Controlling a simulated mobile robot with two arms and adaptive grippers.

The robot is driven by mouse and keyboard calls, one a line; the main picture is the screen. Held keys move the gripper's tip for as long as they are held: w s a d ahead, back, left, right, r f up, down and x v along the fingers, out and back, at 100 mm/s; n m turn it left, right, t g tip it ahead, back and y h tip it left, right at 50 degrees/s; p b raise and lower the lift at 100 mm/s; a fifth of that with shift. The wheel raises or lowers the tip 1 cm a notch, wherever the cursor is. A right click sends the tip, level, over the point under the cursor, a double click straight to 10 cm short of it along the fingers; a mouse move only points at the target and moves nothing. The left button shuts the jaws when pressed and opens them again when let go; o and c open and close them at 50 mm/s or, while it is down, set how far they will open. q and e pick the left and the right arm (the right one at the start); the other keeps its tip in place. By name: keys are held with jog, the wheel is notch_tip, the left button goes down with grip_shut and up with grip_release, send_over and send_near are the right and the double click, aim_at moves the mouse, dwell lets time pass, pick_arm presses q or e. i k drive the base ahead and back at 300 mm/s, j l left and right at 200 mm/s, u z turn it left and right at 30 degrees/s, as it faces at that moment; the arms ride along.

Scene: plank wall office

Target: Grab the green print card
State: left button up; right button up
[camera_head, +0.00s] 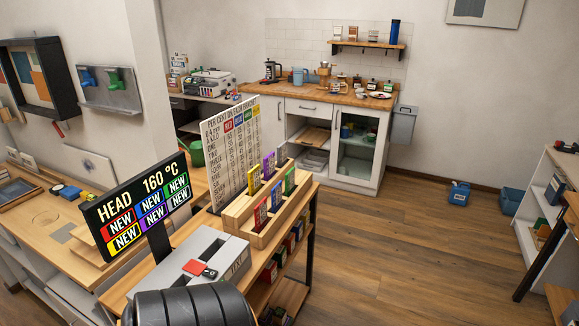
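A green print card (289,181) stands upright at the right end of the front row in a light wooden card rack (238,212). In the same row are a red card (260,215) and another card (276,195) whose colour is hard to tell. A yellow card (254,180) and a purple card (269,165) stand in the row behind. The lower parts of the cards are hidden by the rack.
A grey box (187,268) with a red button and a lit "HEAD 160 °C" sign (136,207) stand left of the rack. A printed chart board (230,148) rises behind it. Shelves below the table hold small boxes. Open wooden floor (420,260) lies to the right.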

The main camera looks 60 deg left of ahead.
aim_at(290, 176)
jog(key=i+j+u, duration=0.1)
jog(key=i+u, duration=0.65)
jog(key=i+l+u, duration=0.1)
jog(key=i+u, duration=0.25)
